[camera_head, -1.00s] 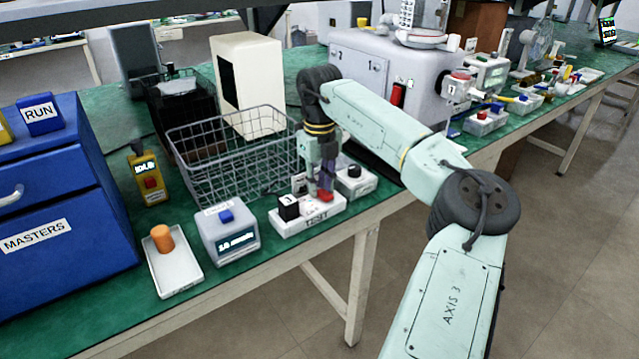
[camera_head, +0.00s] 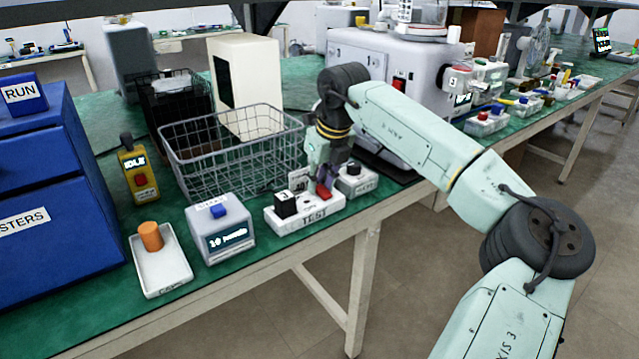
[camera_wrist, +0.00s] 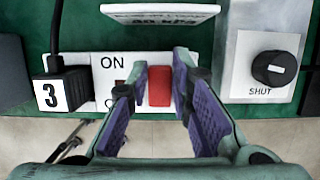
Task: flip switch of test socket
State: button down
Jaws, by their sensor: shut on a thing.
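The white test socket (camera_head: 305,214) lies near the bench's front edge with TEST on its front. Its red switch (camera_head: 323,190) is on the right part, and a black plug (camera_head: 286,203) sits in its left part. In the wrist view the plug (camera_wrist: 62,90) is marked 3, and the ON label is left of the red switch (camera_wrist: 160,86). My gripper (camera_wrist: 160,68) has its purple-padded fingers on either side of the switch, shut on it. In the head view my gripper (camera_head: 328,176) comes down over the switch, partly hiding it.
A knob box (camera_head: 355,181) marked SHUT in the wrist view stands close right of the socket. A wire basket (camera_head: 232,150) is behind, and a display box (camera_head: 220,235) with a blue button is to the left. A white tray (camera_head: 168,277) holds an orange cylinder.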

jog(key=c, duration=1.4)
grip_release()
jog(key=shift+c, duration=0.2)
jog(key=v, duration=1.2)
